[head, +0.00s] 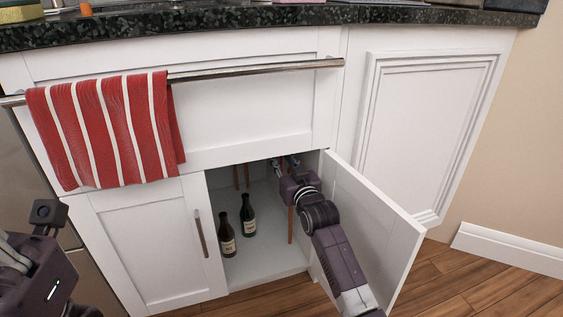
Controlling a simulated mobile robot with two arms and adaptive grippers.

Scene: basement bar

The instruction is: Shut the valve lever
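Small metal valve fittings (276,163) show under the top of the open sink cabinet (262,262), by copper pipes. They are small and partly covered by my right arm, so I cannot tell the lever's position. My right arm reaches into the cabinet from the lower right. Its wrist is just beside and below the fittings; its fingertips are hidden, and I cannot tell whether they touch the lever. My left arm is at the lower left edge, outside the cabinet and away from the valve. Its finger opening cannot be made out.
The right cabinet door (378,218) stands open beside my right arm. Two dark bottles (227,237) (248,216) stand on the cabinet floor. The left door (150,245) is shut. A red striped towel (105,130) hangs on the rail (255,69) under the dark countertop (250,16).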

